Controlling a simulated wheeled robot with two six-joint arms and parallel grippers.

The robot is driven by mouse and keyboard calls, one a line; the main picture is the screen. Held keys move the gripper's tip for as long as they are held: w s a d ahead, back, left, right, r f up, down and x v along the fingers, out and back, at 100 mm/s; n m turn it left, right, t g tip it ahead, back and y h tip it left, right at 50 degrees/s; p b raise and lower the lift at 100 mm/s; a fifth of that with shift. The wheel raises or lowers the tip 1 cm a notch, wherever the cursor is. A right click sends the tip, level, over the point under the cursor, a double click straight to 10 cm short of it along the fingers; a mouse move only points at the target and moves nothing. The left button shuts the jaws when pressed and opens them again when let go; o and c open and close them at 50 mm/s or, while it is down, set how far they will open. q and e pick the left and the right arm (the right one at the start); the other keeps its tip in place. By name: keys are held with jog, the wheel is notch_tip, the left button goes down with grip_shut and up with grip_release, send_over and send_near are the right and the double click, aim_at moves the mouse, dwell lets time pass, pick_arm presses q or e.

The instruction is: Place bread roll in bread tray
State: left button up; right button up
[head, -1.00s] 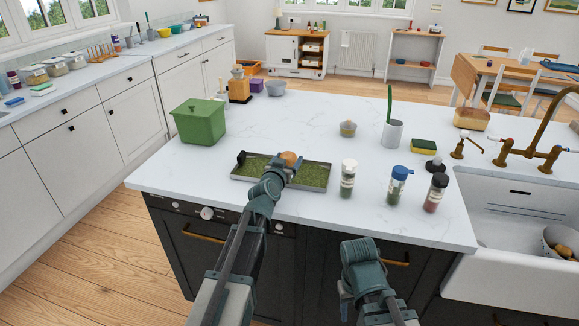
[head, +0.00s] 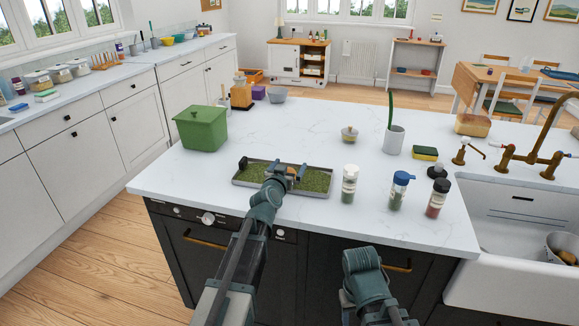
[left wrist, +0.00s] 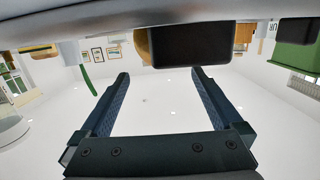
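A shallow grey tray (head: 313,193) with a green, textured bottom lies near the front edge of the white counter. My left gripper (head: 289,172) is over the tray's middle, with its fingers apart. The brown bread roll (head: 291,171) shows only in part between the fingers; I cannot tell whether it rests on the tray's bottom. The left wrist view looks upside down; the open fingers (left wrist: 160,75) show there, with a tan rounded thing beside a dark block, perhaps the roll. My right arm is low in front of the counter; its fingertips are hidden.
A green lidded bin (head: 201,128) stands behind the tray at left. Several jars, including a blue-capped one (head: 399,190), stand right of the tray. The sink (head: 520,215) is at right.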

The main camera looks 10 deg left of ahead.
pick_arm(q)
jog(key=shift+s+d+f, duration=0.25)
jog(key=shift+s+f, duration=0.1)
jog(key=shift+f, duration=0.05)
jog(key=shift+w+r+p, duration=0.15)
jog(key=shift+r+p, duration=0.3)
jog(key=shift+p, duration=0.15)
jog(key=s, duration=0.3)
jog(key=s+r+p, duration=0.1)
jog(key=s, duration=0.3)
jog(key=s+a+r+p, duration=0.1)
jog(key=s, duration=0.3)
jog(key=shift+s, duration=0.2)
